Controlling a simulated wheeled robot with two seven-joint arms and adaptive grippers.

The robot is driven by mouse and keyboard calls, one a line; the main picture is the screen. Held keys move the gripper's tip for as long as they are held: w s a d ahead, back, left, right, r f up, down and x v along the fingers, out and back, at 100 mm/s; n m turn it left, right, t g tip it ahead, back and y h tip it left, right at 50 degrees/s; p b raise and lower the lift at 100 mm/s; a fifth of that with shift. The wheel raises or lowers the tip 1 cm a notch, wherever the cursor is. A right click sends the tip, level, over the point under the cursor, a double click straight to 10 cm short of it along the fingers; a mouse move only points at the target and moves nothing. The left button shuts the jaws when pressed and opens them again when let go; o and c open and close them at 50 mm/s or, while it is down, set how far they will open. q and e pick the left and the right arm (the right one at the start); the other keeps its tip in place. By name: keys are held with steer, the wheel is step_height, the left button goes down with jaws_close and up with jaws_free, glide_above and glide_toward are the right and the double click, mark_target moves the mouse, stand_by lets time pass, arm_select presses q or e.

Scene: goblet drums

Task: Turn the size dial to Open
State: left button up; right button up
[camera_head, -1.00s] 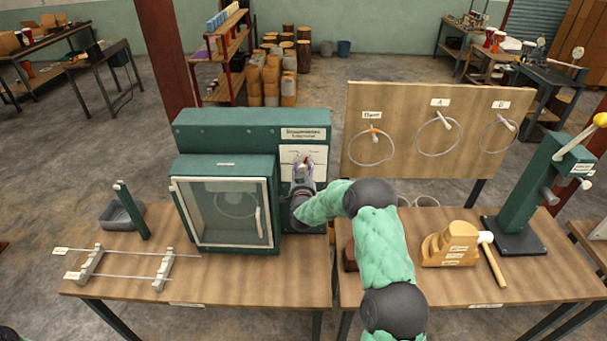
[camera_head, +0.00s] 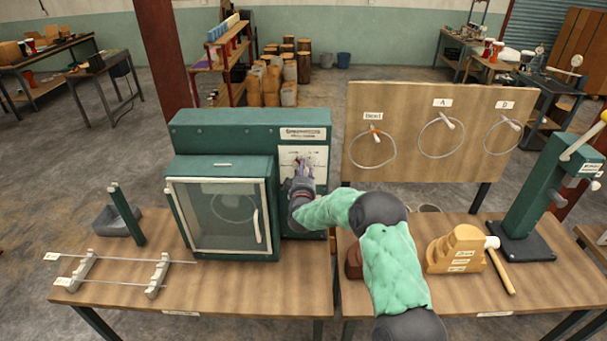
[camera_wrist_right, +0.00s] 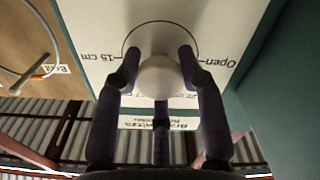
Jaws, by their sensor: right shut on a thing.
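The size dial (camera_wrist_right: 160,78) is a round pale knob on a white plate in the right wrist view. The plate carries the words "15 cm" to the left of the knob and "Open" (camera_wrist_right: 209,62) to its right, with a thin arc between them. My right gripper (camera_wrist_right: 158,60) has its dark fingers closed around the knob. Which mark the dial points at cannot be told. In the head view my right gripper (camera_head: 301,178) reaches the white plate (camera_head: 313,154) on the green machine (camera_head: 222,136) and hides the knob. My left gripper is not in view.
The machine's glass-fronted door (camera_head: 220,213) is beside the gripper, on the left. A wooden board with hanging rings (camera_head: 428,155) stands close on the right. A stepped wooden block (camera_head: 455,250) and a mallet (camera_head: 502,271) are on the right-hand table.

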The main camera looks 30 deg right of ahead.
steer(key=n, duration=0.2)
steer(key=r+n, duration=0.1)
steer(key=n, duration=0.2)
steer(key=shift+w+n, duration=0.15)
steer(key=shift+n, duration=0.15)
steer(key=n+p, duration=0.1)
steer(key=n, duration=0.4)
steer(key=shift+a, duration=0.1)
steer(key=shift+f+n, duration=0.1)
steer(key=shift+n, duration=0.3)
steer(key=o, duration=1.2)
steer(key=shift+w+a+f, duration=0.1)
steer(key=shift+c, duration=0.2)
steer(key=shift+a+f, duration=0.1)
steer(key=shift+f, duration=0.15)
